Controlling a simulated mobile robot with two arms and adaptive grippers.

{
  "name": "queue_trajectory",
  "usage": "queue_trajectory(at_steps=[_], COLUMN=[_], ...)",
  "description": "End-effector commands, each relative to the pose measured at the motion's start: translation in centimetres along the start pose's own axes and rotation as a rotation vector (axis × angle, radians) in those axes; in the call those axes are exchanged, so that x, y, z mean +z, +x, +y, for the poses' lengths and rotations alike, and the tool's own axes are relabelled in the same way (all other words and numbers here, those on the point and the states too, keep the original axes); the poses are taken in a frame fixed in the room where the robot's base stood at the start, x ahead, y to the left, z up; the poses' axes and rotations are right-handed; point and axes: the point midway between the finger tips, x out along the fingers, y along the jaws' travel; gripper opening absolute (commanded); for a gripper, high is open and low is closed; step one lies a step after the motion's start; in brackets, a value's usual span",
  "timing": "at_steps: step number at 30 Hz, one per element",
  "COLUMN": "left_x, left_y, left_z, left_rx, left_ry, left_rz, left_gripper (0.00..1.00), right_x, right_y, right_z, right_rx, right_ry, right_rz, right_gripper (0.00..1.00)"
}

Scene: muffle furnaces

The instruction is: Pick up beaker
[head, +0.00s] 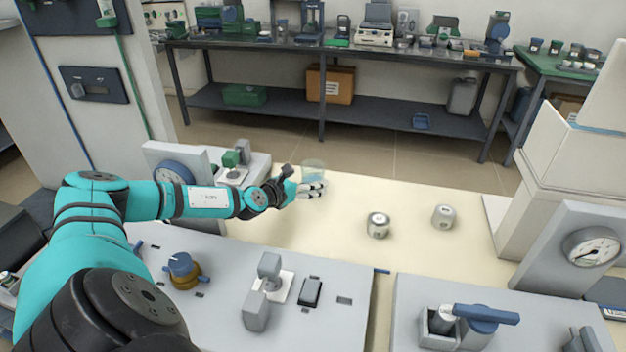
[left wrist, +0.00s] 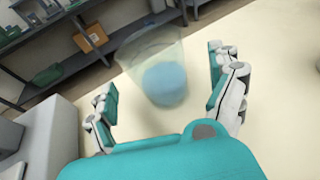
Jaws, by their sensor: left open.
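The beaker (head: 314,168) is clear glass with blue liquid in it. It stands on the cream tabletop at the far end of my left gripper (head: 306,188). In the left wrist view the beaker (left wrist: 157,72) appears between the two spread fingers of the left gripper (left wrist: 170,100), apart from both. The left gripper is open and empty. In the head view the fingers partly hide the beaker's lower part. My right gripper is in neither view.
Two small grey cylinders (head: 378,225) (head: 443,216) stand on the cream tabletop (head: 330,240) to the right. Grey panels with knobs and switches (head: 220,290) lie in front. A pressure gauge (head: 592,246) is at right. A cluttered bench (head: 330,50) stands behind.

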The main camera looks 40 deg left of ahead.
Motion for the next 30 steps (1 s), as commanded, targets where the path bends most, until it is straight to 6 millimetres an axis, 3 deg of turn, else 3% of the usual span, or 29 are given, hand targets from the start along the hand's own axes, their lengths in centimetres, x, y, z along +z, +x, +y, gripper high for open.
queue_trajectory(at_steps=[7,17,30], left_x=[0.2,0.1,0.2], left_y=[3.6,4.2,4.1], left_z=[0.1,0.1,0.1], left_rx=[0.001,0.0,0.001], left_ry=[-0.002,-0.001,-0.001], left_rz=[-0.004,-0.001,-0.001], left_gripper=[0.91,0.9,0.33], right_x=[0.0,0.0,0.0], right_y=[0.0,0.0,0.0], right_z=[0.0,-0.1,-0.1], right_rx=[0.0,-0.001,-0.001], right_ry=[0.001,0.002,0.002], right_rz=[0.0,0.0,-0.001], right_gripper=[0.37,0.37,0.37])
